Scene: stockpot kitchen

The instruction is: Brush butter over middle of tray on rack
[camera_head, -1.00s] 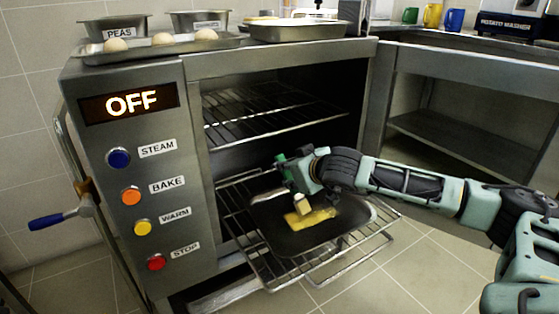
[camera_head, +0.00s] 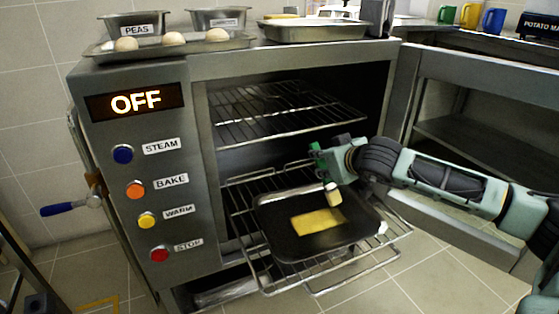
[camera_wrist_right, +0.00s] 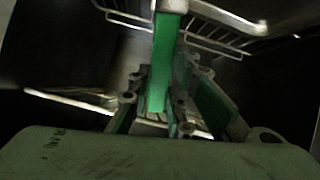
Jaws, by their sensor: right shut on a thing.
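A dark baking tray (camera_head: 285,243) lies on the pulled-out lower oven rack (camera_head: 385,247). A yellow butter patch (camera_head: 318,221) covers the middle of the tray. My right gripper (camera_head: 325,160) is above the tray's back right part, shut on the green handle of the brush. The pale brush head (camera_head: 333,195) hangs down at the right end of the yellow patch; whether it touches the tray I cannot tell. The green brush handle (camera_wrist_right: 165,65) stands between the fingers in the right wrist view. My left gripper is not in view.
The oven (camera_head: 145,215) has its display reading OFF and several coloured buttons. An upper rack (camera_head: 285,112) sits above the lower one. An egg tray (camera_head: 160,48), steel tubs and another tray (camera_head: 325,31) stand on top.

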